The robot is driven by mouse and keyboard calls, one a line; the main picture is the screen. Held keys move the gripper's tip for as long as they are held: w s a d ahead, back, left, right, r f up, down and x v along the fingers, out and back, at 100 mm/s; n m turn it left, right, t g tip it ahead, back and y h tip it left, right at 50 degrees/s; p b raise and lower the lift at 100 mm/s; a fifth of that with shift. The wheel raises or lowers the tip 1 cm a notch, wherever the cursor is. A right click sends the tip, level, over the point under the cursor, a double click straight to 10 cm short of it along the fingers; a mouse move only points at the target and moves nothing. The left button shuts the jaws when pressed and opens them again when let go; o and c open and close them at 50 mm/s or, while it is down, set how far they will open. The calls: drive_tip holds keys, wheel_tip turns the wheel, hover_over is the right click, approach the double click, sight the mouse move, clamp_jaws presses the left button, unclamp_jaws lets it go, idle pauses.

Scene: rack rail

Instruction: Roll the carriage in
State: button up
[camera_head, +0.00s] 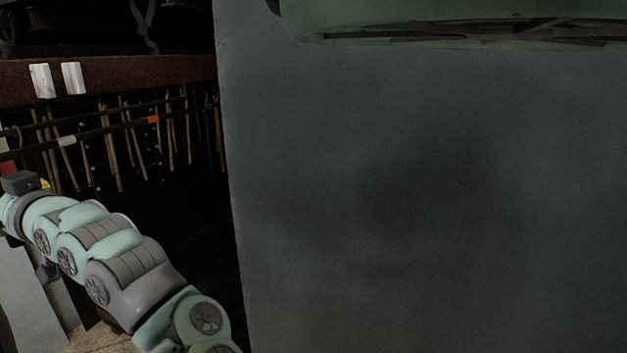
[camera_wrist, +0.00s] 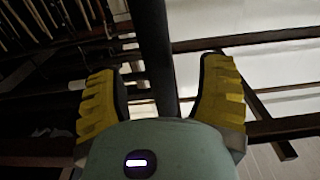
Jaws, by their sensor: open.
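I cannot pick out the carriage for certain in either view. In the wrist view my gripper (camera_wrist: 158,66) is open, its two yellow ribbed fingers spread wide. A dark upright bar (camera_wrist: 154,40) shows between the fingers, running down behind the gripper body; I cannot tell how far beyond the fingertips it is, and no contact shows. In the head view my teal and grey arm reaches up along the left edge, with the gripper mostly out of sight there.
A large grey panel (camera_head: 430,200) fills most of the head view, with a greenish edge (camera_head: 450,28) above it. At left, a rusty beam (camera_head: 130,75) with two white tags crosses above a rack of hanging rods (camera_head: 110,145). In the wrist view, dark beams (camera_wrist: 265,38) cross a pale background.

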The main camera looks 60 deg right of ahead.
drive_tip(key=b+v, duration=0.1)
drive_tip(key=v, duration=0.7)
idle(0.5)
drive_tip(key=shift+r, duration=0.1)
